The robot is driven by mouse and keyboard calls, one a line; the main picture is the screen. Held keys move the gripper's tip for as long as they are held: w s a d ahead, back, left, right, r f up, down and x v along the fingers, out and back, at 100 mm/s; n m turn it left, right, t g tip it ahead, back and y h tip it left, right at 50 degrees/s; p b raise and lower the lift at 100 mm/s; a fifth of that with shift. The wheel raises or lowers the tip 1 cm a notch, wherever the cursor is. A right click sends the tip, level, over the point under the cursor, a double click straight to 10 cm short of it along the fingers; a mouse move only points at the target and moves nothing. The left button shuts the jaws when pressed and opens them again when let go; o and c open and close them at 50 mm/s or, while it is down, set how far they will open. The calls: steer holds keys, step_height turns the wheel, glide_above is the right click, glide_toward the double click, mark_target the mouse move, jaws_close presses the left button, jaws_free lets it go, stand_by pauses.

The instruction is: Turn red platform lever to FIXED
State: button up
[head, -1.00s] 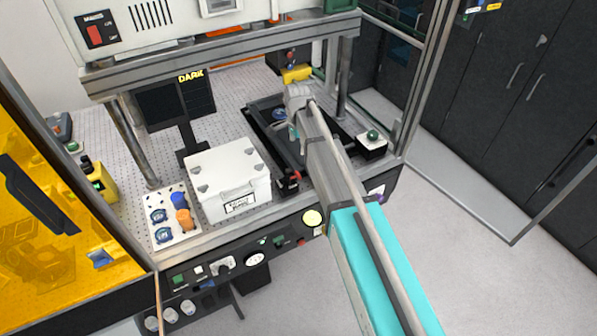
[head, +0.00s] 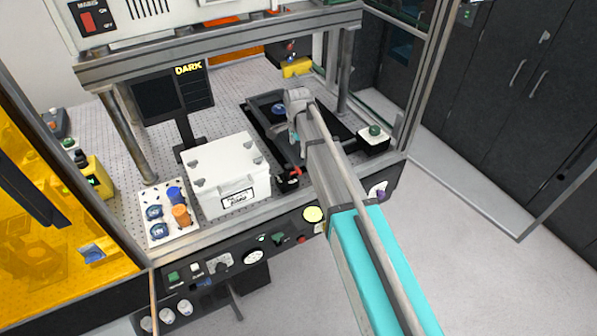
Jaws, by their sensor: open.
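A small red lever (head: 296,171) shows at the near end of the black platform (head: 257,133), just left of my arm. Its label is too small to read, so I cannot tell which setting it points to. My gripper (head: 294,140) hangs down over the right part of the platform, a little behind the red lever. It is open and nothing shows in it. My own arm hides part of the platform and most of the fingers; whether they touch anything cannot be told. A dark round part (head: 279,109) sits towards the platform's far end.
A white lidded box (head: 228,172) stands left of the platform. A tray (head: 151,232) with blue and orange pieces is further left. A frame post (head: 345,75) and overhead beam (head: 230,45) bound the space.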

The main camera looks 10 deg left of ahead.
mark_target(298, 169)
steer(key=shift+f+b, duration=4.5)
steer(key=shift+f, duration=0.3)
steer(key=c, duration=1.2)
steer(key=shift+o, duration=0.2)
